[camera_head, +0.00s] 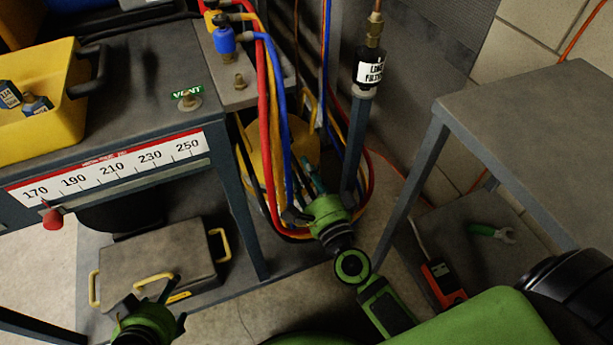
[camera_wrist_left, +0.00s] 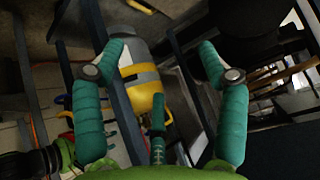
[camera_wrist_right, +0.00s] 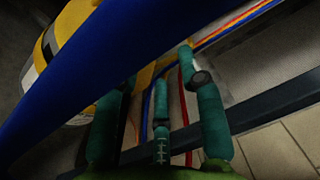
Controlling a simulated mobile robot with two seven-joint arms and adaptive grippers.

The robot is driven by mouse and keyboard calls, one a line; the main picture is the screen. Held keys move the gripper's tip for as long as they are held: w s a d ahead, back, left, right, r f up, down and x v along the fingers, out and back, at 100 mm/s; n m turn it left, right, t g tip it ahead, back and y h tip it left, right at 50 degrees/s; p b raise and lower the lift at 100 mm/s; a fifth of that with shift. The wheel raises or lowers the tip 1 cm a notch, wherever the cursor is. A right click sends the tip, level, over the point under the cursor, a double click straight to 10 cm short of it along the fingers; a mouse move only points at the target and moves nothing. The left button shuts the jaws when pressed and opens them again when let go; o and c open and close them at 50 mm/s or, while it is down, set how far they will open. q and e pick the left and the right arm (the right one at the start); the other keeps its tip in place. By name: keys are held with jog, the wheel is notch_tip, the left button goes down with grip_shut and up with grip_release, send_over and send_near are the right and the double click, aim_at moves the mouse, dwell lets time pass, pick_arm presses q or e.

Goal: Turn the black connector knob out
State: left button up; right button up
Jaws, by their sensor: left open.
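I cannot clearly make out a black connector knob in any view. A blue connector (camera_head: 225,40) with hoses stands on the grey ledge at the upper middle of the head view. My right gripper (camera_head: 304,196) is by the hanging red, yellow and blue hoses, below that ledge. In the right wrist view its fingers (camera_wrist_right: 160,70) are spread, and a blue hose (camera_wrist_right: 100,70) crosses close to the camera, hiding part of the left finger. My left gripper (camera_head: 172,304) is open and empty at the lower left, in front of the grey case; its spread fingers (camera_wrist_left: 160,50) show in the left wrist view.
A yellow bin (camera_head: 40,130) stands on the left bench, above a pressure scale (camera_head: 110,172). A black line filter (camera_head: 368,68) tops a post. A grey case (camera_head: 155,262) with yellow handles lies low. A grey table (camera_head: 530,130) stands at right, over a shelf with a green wrench (camera_head: 490,232).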

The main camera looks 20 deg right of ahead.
aim_at(290, 142)
pick_arm(q)
jog(key=s+a+f+g, duration=0.1)
jog(key=s+f+g, duration=0.1)
jog(key=s, duration=0.2)
pick_arm(e)
jog(key=shift+m, duration=0.7)
jog(key=w, duration=0.2)
jog(key=w+p, duration=0.1)
jog(key=w, duration=0.2)
jog(key=shift+w+a+r, duration=0.15)
jog(key=shift+w, duration=0.15)
jog(key=w, duration=0.2)
jog(key=shift+w, duration=0.35)
jog(key=shift+m+b, duration=0.4)
jog(key=shift+m, duration=0.2)
pick_arm(q)
jog(key=w, duration=0.1)
jog(key=w+r+t, duration=0.1)
jog(key=w+d+t, duration=0.1)
jog(key=w, duration=0.1)
jog(key=shift+r, duration=0.4)
pick_arm(e)
jog(key=m, duration=0.2)
jog(key=shift+m, duration=0.3)
grip_shut()
